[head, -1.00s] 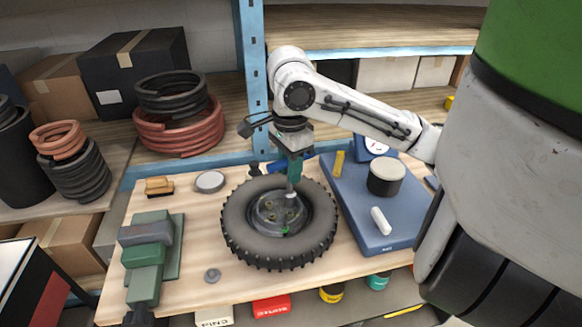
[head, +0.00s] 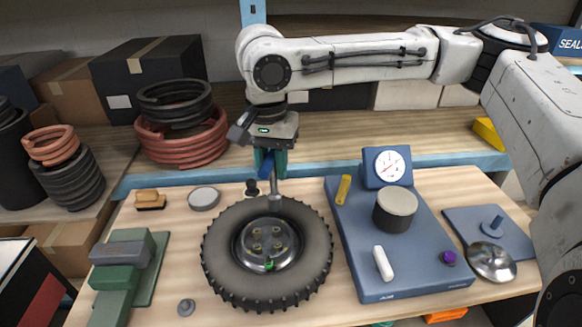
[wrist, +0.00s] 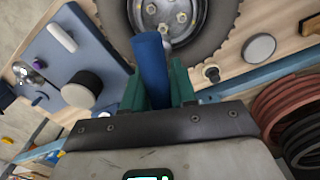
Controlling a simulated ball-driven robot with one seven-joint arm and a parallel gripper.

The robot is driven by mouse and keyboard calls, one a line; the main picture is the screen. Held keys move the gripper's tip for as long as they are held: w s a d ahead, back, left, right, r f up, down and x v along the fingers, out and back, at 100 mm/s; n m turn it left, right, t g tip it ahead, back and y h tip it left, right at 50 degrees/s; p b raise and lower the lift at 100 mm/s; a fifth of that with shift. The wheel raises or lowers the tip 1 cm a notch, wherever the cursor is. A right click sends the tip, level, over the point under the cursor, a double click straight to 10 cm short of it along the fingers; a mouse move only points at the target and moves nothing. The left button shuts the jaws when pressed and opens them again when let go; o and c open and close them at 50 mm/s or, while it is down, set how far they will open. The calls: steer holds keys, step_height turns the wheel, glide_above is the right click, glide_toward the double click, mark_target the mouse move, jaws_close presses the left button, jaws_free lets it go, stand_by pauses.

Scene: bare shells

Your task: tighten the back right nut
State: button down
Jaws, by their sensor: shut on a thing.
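The wheel (head: 222,262), a black knobbly tyre around a grey hub (head: 266,262), lies flat on the wooden bench. Several brass-coloured nuts show on the hub. The back right nut (head: 277,232) is uncovered in the head view. My gripper (head: 270,165) is shut on a blue-handled tool (wrist: 150,55) with a grey metal shaft (head: 275,186). The tool hangs roughly upright. Its lower end appears over the back of the tyre, apart from the nuts. In the wrist view the handle lies between the teal fingers and overlaps part of the wheel.
A blue board (head: 345,262) with a gauge (head: 389,166) and a grey-topped black cylinder (head: 395,209) lies right of the wheel. A green vise-like block (head: 118,278) stands left. A round grey lid (head: 204,198) and a black-necked knob (head: 252,187) sit behind.

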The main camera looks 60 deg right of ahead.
mark_target(274, 196)
steer(key=shift+f+b, duration=2.55)
steer(key=shift+f, duration=0.3)
steer(key=shift+f, duration=1.45)
stand_by(0.9)
steer(key=shift+r+m+p, duration=0.1)
steer(key=shift+m+p, duration=0.9)
steer(key=shift+m, duration=0.5)
steer(key=shift+p, duration=0.4)
